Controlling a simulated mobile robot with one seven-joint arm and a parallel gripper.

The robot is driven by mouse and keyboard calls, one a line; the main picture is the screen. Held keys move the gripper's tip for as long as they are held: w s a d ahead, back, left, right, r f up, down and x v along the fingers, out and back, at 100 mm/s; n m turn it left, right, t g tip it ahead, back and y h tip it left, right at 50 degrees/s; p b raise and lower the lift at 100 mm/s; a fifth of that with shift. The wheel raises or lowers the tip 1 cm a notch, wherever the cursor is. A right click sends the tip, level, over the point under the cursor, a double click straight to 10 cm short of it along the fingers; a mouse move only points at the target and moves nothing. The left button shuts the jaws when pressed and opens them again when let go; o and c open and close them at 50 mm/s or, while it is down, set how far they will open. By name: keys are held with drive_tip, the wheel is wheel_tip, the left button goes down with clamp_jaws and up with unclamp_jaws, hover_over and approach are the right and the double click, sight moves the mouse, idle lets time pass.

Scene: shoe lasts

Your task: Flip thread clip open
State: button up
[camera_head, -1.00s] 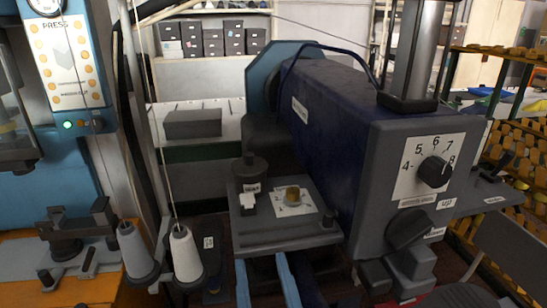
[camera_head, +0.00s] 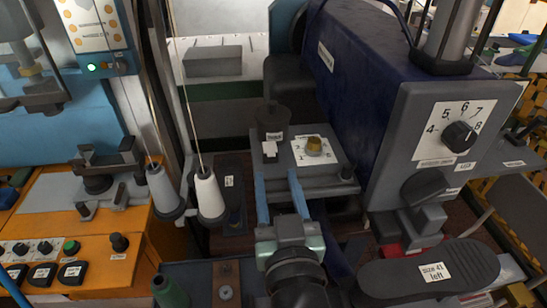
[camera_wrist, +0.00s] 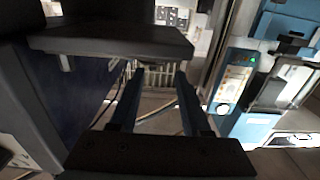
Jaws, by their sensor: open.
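My gripper (camera_head: 276,175) is open and empty, its two blue fingers pointing away at the front left edge of a grey machine table. Its fingers (camera_wrist: 158,78) also show apart in the wrist view, with nothing between them. On the table sit a black round post (camera_head: 272,119) with a small label and a small white-and-black piece (camera_head: 270,150). A dark flat piece with a white label (camera_head: 229,182) lies left of the fingers, beside the white thread cone (camera_head: 207,194). The labels are too small to read, so I cannot tell which piece is the thread clip.
The grey table (camera_head: 318,178) also carries a brass-coloured knob (camera_head: 314,146) on a marked plate. A grey thread cone (camera_head: 163,190) stands farther left. The blue machine body (camera_head: 365,75) blocks the right. A dark sole shape (camera_head: 430,272) labelled "size 41 left" lies at front right.

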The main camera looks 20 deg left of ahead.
sight(272, 157)
drive_tip(key=shift+p+x, duration=0.5)
drive_tip(key=shift+x, duration=1.8)
clamp_jaws()
